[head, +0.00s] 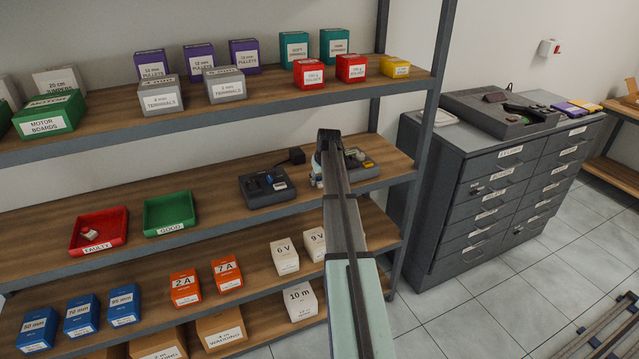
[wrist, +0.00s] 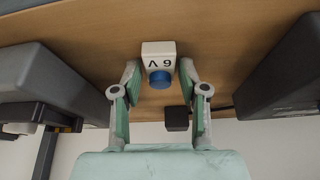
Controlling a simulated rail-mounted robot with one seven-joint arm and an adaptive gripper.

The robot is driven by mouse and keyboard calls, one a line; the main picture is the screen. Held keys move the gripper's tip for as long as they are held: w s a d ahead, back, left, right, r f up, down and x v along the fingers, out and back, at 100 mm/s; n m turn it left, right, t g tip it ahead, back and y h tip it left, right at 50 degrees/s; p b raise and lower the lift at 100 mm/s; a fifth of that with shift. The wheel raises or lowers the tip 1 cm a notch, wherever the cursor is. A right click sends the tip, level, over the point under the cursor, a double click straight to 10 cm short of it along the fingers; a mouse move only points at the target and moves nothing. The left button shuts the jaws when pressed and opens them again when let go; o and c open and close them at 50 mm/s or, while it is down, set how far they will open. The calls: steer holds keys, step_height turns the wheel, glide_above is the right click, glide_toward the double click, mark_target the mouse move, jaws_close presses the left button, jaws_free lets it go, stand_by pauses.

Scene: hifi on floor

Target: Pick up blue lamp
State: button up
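In the wrist view the blue lamp (wrist: 160,79) is a small round blue cap on a white block (wrist: 158,49) whose label is upside down. My gripper (wrist: 159,68) is open. Its green-padded fingers stand left and right of the lamp and block, with a visible gap on each side. In the head view my gripper (head: 318,168) is over the middle shelf, largely hidden behind my arm. The blue lamp cannot be made out there.
Dark testers (head: 267,187) (head: 360,164) stand left and right of my gripper on the wooden shelf. A small black block (wrist: 177,119) sits behind. A green tray (head: 169,212) and red tray (head: 98,230) lie farther left. The upper shelf (head: 300,95) is above.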

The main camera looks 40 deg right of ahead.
mark_target(319, 177)
steer(key=c, duration=0.3)
steer(key=shift+c, duration=0.2)
steer(key=shift+r, duration=0.2)
steer(key=shift+r+b, duration=0.65)
steer(key=shift+r, duration=0.8)
steer(key=s+a+b, duration=0.2)
steer(key=s+a, duration=0.1)
steer(key=s, duration=0.5)
steer(key=s+a+b, duration=0.2)
steer(key=s+b, duration=0.1)
steer(key=s, duration=0.6)
steer(key=shift+a+r, duration=0.15)
steer(key=shift+a, duration=0.25)
